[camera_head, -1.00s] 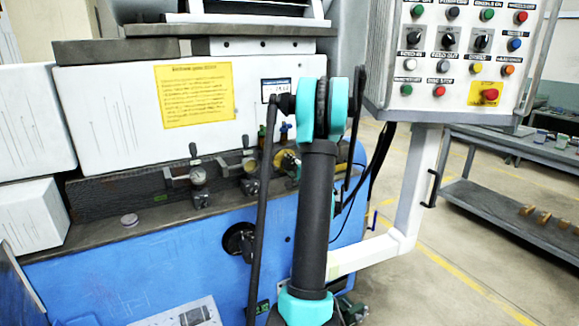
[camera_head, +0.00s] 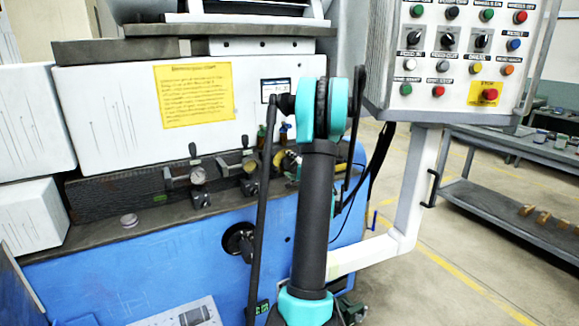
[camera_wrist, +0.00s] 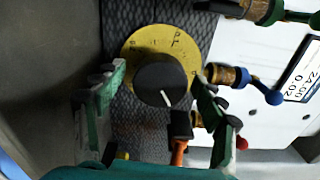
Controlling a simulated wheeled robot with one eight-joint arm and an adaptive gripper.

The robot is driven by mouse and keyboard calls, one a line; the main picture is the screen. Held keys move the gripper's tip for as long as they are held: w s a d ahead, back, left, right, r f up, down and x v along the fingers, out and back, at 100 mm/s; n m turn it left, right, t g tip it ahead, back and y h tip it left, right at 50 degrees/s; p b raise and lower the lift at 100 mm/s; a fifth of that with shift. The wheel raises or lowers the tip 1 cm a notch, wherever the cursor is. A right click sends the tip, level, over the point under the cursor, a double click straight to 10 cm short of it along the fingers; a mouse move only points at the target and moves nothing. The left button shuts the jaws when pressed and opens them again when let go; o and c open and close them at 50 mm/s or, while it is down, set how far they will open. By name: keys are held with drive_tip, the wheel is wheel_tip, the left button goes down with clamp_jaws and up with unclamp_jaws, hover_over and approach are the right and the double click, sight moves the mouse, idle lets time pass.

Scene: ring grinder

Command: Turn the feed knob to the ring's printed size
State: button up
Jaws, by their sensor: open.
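The feed knob (camera_wrist: 161,84) shows in the wrist view as a black round knob with a white pointer line. It sits on a yellow dial (camera_wrist: 185,47) with dark marks too small to read surely. The white line points down and slightly right in that view. My gripper (camera_wrist: 158,92) is open, with one green finger on each side of the knob; I cannot tell whether either touches it.
Valves with blue (camera_wrist: 274,97) and green handles stand beside the dial. A small display (camera_wrist: 302,72) shows digits. A control box (camera_head: 460,60) with buttons hangs at the right. A yellow notice (camera_head: 194,95) is on the machine's white panel.

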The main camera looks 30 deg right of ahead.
drive_tip(key=s, duration=1.2)
drive_tip(key=shift+d, duration=0.15)
